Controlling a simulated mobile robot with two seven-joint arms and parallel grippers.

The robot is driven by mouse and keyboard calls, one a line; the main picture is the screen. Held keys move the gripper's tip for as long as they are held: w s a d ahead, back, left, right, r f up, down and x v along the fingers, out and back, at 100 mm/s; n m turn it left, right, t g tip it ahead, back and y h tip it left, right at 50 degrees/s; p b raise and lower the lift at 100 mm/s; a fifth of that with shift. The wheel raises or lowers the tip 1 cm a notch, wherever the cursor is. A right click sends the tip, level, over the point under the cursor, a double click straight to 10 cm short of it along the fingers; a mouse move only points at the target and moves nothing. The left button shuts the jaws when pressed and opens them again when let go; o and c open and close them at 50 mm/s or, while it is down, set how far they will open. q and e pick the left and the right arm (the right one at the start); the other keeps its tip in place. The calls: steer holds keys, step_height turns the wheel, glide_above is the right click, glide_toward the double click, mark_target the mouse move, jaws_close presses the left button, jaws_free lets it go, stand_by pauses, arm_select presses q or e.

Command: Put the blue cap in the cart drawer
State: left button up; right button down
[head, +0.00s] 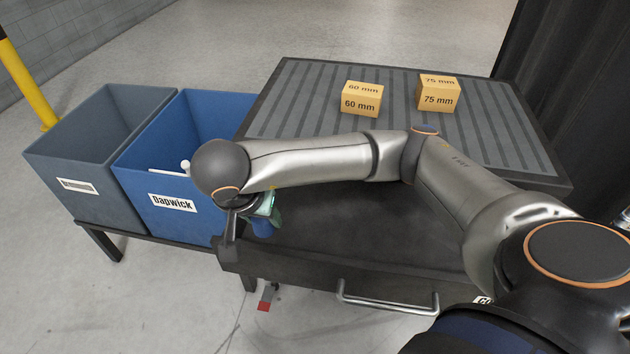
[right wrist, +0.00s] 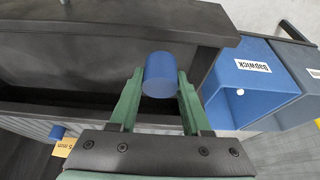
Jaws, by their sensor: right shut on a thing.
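My right gripper (right wrist: 158,82) is shut on the blue cap (right wrist: 160,75), a short blue cylinder between its green fingers. In the head view the cap (head: 262,226) is partly hidden by my wrist. The cart drawer (head: 330,272) stands pulled out, with a dark interior and a metal handle (head: 388,304). The cap is near the drawer's left end in the head view. The right wrist view shows the drawer (right wrist: 75,55) behind and beside the cap; its height above the drawer is unclear. My left gripper is not in view.
A grey bin (head: 62,192) and a blue bin (head: 150,222) labelled Dapwick stand left of the cart. The ribbed cart top (head: 310,95) carries a 60 mm box (head: 361,103) and a 75 mm box (head: 438,98). Another small blue thing (right wrist: 57,132) shows beside a box.

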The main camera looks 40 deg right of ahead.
steer(key=w+d+f, duration=0.3)
steer(key=d, duration=0.3)
glide_toward(297, 215)
steer(key=shift+w+d+f, duration=0.35)
steer(key=shift+w+f, duration=0.15)
steer(key=shift+w+d+f, duration=0.2)
steer(key=shift+d+f, duration=0.05)
steer(key=shift+f, duration=0.1)
steer(key=shift+w+d+f, duration=0.1)
steer(key=shift+f, duration=0.85)
steer(key=shift+w+d+f, duration=0.1)
steer(key=shift+d+f, duration=0.05)
steer(key=shift+f, duration=0.75)
steer(key=shift+f, duration=0.25)
steer(key=shift+c, duration=1.8)
jaws_free()
steer(key=shift+r, duration=0.1)
